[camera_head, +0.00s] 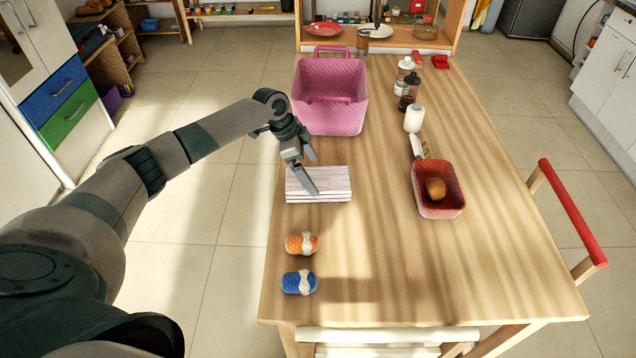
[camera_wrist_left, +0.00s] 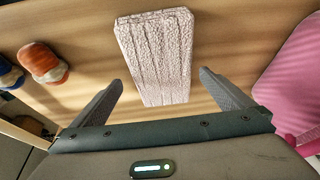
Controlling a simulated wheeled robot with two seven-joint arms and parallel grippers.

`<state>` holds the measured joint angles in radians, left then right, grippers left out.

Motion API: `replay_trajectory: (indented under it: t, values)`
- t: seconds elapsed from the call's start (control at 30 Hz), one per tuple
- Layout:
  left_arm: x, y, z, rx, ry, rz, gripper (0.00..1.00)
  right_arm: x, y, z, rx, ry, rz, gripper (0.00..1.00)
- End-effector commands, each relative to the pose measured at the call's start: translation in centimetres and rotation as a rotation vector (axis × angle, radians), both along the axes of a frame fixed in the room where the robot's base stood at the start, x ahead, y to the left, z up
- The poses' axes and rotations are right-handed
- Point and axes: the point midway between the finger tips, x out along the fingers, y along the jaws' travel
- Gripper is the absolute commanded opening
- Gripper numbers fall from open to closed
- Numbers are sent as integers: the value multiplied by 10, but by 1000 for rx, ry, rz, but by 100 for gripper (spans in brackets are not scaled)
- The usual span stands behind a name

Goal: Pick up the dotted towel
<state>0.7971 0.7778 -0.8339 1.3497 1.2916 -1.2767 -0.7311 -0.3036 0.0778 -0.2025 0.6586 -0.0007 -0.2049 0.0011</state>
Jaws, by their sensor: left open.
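The towel (camera_head: 325,194) is a folded, pale pinkish-white stack with lines along it, lying flat near the left edge of the wooden table. In the left wrist view the towel (camera_wrist_left: 155,50) looks finely speckled and lies ahead, between the directions of the two fingers. My left gripper (camera_head: 312,176) is open above the towel, with a dark finger overlapping it in the head view. My right gripper is in neither view.
A pink basket (camera_head: 330,105) stands just behind the towel. Orange (camera_head: 301,244) and blue (camera_head: 299,282) wrapped bundles lie in front. A red container (camera_head: 440,207) holding a brown round item, and bottles (camera_head: 414,119), stand right. The table's middle is clear.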

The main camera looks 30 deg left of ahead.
Motion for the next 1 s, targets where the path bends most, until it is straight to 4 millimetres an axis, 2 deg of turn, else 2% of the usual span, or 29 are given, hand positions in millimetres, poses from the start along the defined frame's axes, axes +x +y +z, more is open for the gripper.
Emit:
replay_trajectory:
  t: [0.37,0.47,0.53,0.63,0.8,1.0]
  values:
    - [1,-2,-5,0,3,1,100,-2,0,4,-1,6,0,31]
    - [3,-5,-11,-1,2,1,100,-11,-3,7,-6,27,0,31]
    - [5,-9,-18,-1,4,0,100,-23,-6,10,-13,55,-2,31]
    - [8,-13,-32,-1,5,1,100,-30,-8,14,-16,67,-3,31]
    - [11,-17,-46,0,3,1,100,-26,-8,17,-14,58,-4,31]
    - [11,-18,-48,-1,1,1,100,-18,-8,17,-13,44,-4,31]
